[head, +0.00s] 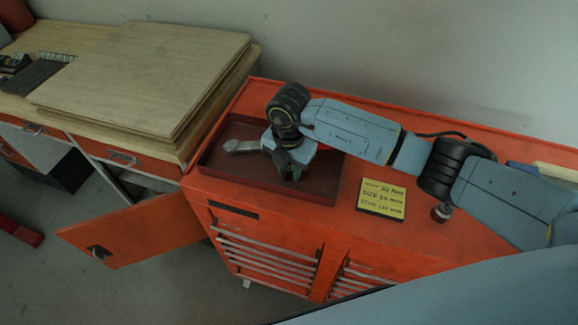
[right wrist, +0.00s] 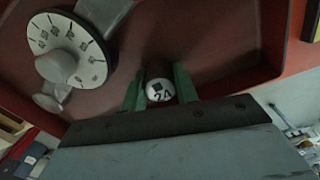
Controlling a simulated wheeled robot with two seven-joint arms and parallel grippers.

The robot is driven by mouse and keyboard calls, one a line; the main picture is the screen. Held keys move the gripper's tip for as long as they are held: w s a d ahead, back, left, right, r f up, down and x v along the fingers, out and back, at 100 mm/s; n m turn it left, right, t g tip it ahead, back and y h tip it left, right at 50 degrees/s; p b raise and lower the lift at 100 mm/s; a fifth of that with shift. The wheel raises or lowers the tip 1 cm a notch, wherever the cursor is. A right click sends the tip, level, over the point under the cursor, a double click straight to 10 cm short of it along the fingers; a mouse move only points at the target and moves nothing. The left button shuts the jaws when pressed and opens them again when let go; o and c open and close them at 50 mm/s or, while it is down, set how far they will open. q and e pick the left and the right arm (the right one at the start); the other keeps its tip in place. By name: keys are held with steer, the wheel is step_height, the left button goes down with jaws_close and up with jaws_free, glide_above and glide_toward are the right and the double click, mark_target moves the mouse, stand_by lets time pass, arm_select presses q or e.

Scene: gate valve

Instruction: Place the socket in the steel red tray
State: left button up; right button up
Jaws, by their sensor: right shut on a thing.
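The dark red tray (head: 318,190) lies on top of the orange tool cabinet; its floor and wall also show in the right wrist view (right wrist: 225,80). My right gripper (head: 291,172) is over the tray, pointing down. In the right wrist view its green fingers (right wrist: 160,90) are shut on a small round socket (right wrist: 160,91) whose white end face is marked "24". The socket is inside the tray's outline; I cannot tell whether it touches the floor. In the head view the gripper hides it. My left gripper is not in view.
A silver tool (head: 242,145) lies in the tray; a round white dial (right wrist: 68,50) shows beside the gripper. A yellow note (head: 382,196) and another small metal socket-like piece (head: 441,212) stand right of the tray. Wooden boards (head: 140,75) and an open cabinet door (head: 130,232) are left.

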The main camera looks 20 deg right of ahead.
mark_target(289, 166)
steer(key=o, duration=0.6)
steer(key=shift+f, duration=0.2)
steer(key=o, duration=0.5)
steer(key=shift+c, duration=0.2)
steer(key=shift+r, duration=0.1)
steer(key=shift+r, duration=0.15)
step_height(289, 166, up, 12)
steer(key=b, duration=0.1)
